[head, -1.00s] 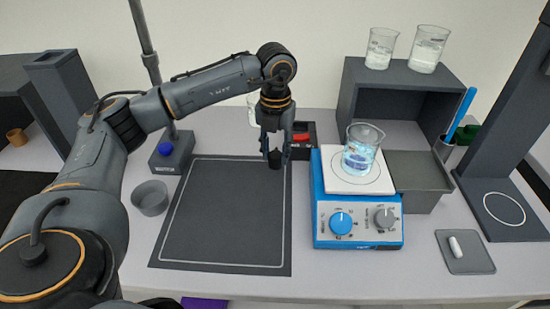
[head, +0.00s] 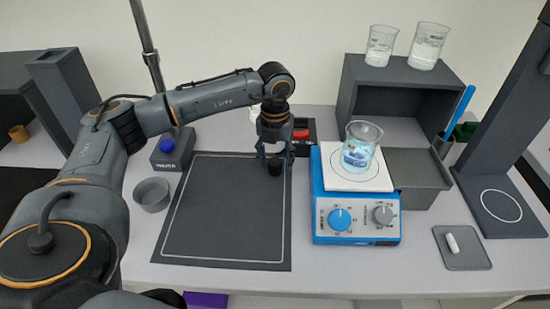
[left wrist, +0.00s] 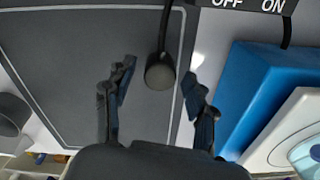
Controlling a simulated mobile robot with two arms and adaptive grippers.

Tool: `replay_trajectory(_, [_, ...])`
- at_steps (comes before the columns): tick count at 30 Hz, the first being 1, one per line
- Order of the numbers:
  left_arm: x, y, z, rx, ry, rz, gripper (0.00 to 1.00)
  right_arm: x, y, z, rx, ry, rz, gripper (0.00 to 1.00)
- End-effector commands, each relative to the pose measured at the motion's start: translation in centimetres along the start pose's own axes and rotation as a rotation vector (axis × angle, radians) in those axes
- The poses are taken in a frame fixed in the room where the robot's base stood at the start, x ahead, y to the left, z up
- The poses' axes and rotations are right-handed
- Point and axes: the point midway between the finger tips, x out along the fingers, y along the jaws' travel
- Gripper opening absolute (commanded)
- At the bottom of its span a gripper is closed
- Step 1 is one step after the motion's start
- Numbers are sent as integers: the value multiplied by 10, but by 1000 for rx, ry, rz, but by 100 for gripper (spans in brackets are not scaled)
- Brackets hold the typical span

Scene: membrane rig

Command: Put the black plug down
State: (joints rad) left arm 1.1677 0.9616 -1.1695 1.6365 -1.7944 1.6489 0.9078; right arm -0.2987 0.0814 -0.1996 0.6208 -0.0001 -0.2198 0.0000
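The black plug (head: 275,168) is at the far right corner of the dark mat (head: 225,215), inside its white outline. In the left wrist view the plug (left wrist: 160,72) shows its round dark end, with a thin dark cord running up from it. My left gripper (head: 275,157) is over the plug, pointing down. In the left wrist view its two fingers (left wrist: 157,90) are spread wide, with a gap on both sides of the plug; neither touches it. My right gripper is in neither view.
A box with a red switch (head: 301,135) stands just behind the plug. A blue hotplate (head: 358,226) with a beaker (head: 361,147) is close on the right. A grey cup (head: 152,194) stands left of the mat. The mat's middle is clear.

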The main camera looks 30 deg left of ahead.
Motion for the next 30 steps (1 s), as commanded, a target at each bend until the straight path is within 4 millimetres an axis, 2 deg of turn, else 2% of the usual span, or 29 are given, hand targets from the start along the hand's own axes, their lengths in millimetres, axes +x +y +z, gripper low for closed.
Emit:
replay_trajectory(5, [-1,0,0,0,0,0,55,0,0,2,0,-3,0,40])
replay_trajectory(8, [-6,0,0,0,-1,0,55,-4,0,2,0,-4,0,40])
replay_trajectory(10, [-10,0,1,0,-4,-2,55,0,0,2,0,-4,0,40])
replay_trajectory(14, [-33,-1,1,0,-5,-3,55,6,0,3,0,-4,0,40])
replay_trajectory(22, [-92,-1,1,0,-5,-3,55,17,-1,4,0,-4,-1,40])
replay_trajectory(25, [-107,-1,1,1,-4,-2,55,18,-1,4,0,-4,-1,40])
replay_trajectory(30, [-122,0,0,0,-1,-1,55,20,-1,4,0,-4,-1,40])
